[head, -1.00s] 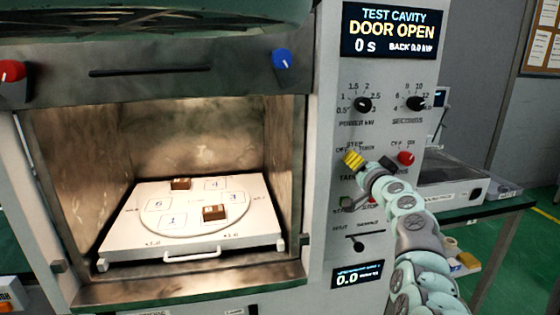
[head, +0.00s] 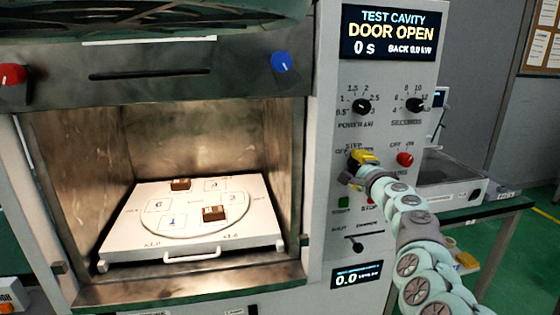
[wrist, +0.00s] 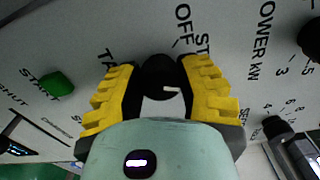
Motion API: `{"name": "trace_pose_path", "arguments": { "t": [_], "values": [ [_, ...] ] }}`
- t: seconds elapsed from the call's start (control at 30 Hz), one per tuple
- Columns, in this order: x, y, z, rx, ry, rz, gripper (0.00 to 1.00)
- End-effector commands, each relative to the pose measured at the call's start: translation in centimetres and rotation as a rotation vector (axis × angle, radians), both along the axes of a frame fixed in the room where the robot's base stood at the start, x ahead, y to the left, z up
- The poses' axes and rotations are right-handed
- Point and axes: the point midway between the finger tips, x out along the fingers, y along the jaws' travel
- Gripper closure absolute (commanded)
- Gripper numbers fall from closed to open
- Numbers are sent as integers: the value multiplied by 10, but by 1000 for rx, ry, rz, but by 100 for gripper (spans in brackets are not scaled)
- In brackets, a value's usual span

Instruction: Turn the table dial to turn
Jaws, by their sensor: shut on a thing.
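The table dial, a dark round knob (wrist: 160,78), sits between the two yellow fingers of my gripper (wrist: 161,92) in the wrist view. The fingers are shut on its sides. A short white mark shows on the knob. The letters OFF and ST show beyond it, partly covered. In the head view my gripper (head: 364,157) is at the panel under the STEP label, and it mostly hides the dial. The turntable (head: 187,232) lies in the open cavity with two brown blocks (head: 214,214) on it.
The POWER knob (head: 362,106) and SECONDS knob (head: 415,105) are above my gripper. A red OFF/ON knob (head: 405,159) is close on the right. A green START button (head: 344,202) and a lever (head: 355,243) are below. The display (head: 393,31) reads DOOR OPEN.

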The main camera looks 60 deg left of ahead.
Motion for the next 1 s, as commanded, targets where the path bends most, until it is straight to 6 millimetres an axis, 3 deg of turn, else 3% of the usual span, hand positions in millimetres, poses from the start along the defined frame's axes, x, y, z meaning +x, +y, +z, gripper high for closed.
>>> {"name": "trace_pose_path", "arguments": {
  "t": [0.4, 1.0],
  "values": [
    [0, 0, 0, 107, 261, 0, 100],
    [0, 0, 0, 140, 340, -1, 100]
  ]
}}
